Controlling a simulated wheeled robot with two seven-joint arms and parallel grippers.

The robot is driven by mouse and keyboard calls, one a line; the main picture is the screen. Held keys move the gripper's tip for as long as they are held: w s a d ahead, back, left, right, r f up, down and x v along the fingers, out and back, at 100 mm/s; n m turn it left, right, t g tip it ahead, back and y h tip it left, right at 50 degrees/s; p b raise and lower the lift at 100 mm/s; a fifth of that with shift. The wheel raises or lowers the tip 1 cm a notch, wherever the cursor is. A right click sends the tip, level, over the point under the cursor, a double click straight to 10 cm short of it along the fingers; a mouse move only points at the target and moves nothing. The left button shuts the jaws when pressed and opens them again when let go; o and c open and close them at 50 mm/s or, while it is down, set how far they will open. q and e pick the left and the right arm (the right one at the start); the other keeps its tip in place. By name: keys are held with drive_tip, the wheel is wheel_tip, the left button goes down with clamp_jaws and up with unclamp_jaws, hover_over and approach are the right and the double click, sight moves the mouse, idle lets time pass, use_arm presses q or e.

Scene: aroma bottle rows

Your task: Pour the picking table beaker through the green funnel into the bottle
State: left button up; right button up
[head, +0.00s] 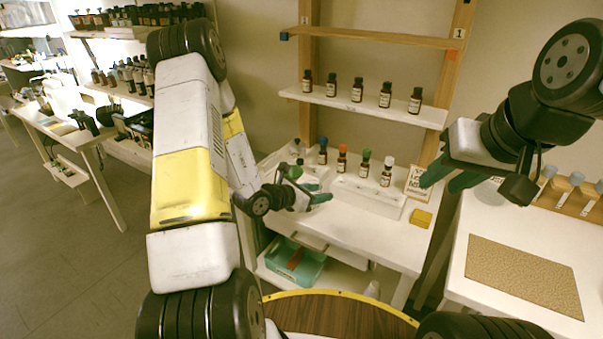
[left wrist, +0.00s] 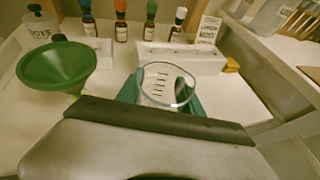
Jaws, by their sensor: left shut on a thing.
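The clear glass beaker (left wrist: 158,84), with dark graduation marks, is between the teal fingers of my left gripper (head: 316,197) in the left wrist view. Its rim faces up, and I cannot make out liquid in it. The green funnel (left wrist: 57,68) is left of the beaker and apart from it, wide mouth up. It also shows small in the head view (head: 294,172), just behind my left gripper. Whatever is beneath the funnel is hidden, so I cannot see a bottle there. My right gripper (head: 448,180) is open and empty, raised at the right.
Brown bottles with blue (head: 322,151), orange (head: 342,158), green (head: 364,164) and white (head: 387,171) caps stand behind a white block (head: 366,198). A card (head: 418,182) and yellow item (head: 420,218) are at right. The table's front right is clear.

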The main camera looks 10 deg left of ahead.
use_arm(q)
drive_tip(key=s+d+r, duration=0.3)
drive_tip(key=r, duration=0.2)
drive_tip(key=shift+s+d, duration=0.25)
drive_tip(key=shift+s, duration=0.05)
idle(0.7)
